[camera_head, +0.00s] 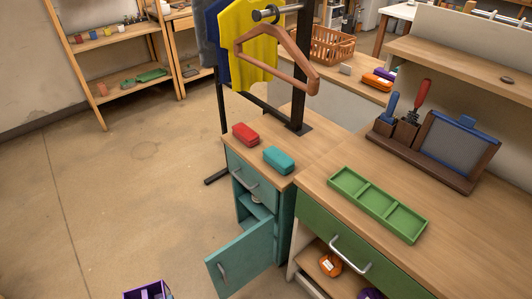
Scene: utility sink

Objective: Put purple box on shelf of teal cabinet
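The teal cabinet (240,262) stands at the middle, under the wooden counter. Its lower door is swung open toward the floor, and its upper drawer (255,178) is shut. Inside, a teal shelf (254,207) shows, with a small pale round item on or near it. A purple box-like thing (148,291) with dark openings shows at the bottom edge, left of the cabinet; it is cut off, and I cannot tell what supports it. My gripper is not in view.
A red case (245,134) and a teal case (279,160) lie on the countertop above the cabinet. A green tray (376,203) lies to the right. A black clothes rack (298,75) stands behind. Open floor (130,190) lies to the left.

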